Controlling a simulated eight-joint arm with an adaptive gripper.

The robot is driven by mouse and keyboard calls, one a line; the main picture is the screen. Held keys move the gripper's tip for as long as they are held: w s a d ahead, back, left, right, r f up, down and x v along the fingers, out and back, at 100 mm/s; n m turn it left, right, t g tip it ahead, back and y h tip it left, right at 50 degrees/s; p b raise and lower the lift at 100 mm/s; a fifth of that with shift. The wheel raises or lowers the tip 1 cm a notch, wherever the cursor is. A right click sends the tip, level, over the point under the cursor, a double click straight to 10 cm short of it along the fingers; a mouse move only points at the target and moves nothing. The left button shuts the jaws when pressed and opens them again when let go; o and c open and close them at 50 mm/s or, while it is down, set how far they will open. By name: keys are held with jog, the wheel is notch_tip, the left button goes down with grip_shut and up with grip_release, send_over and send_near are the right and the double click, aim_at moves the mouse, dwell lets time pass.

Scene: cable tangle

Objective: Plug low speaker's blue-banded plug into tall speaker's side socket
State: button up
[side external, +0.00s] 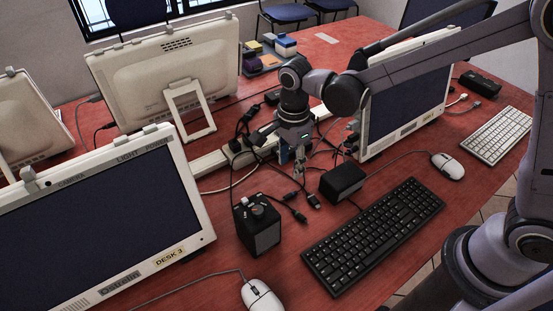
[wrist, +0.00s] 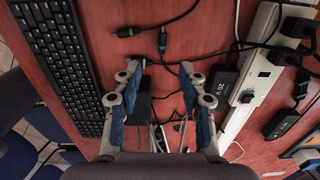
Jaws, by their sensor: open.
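The tall speaker (side external: 257,228) is a black upright box with a knob and light-coloured details on top; I cannot make out its side socket. The low speaker (side external: 343,182) is a squat black box to its right. It shows partly behind the left finger in the wrist view (wrist: 139,104). Dark cable plugs (side external: 300,215) lie on the red desk between the speakers. My gripper (side external: 298,172) points down above the cables, open and empty, also in the wrist view (wrist: 160,76).
A white power strip (wrist: 248,85) with black adapters (wrist: 290,123) runs along one side. A black keyboard (side external: 372,235) and white mouse (side external: 447,166) lie to the right. Monitors (side external: 95,225) (side external: 408,95) flank the area. Loose cables cross the desk.

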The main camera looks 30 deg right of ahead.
aim_at(292, 193)
jog(key=f, duration=0.4)
jog(key=d+f, duration=0.1)
jog(key=f, duration=0.7)
jog(key=shift+w+d+f, duration=0.1)
jog(key=shift+w+d, duration=0.05)
jog(key=shift+w, duration=0.05)
grip_shut()
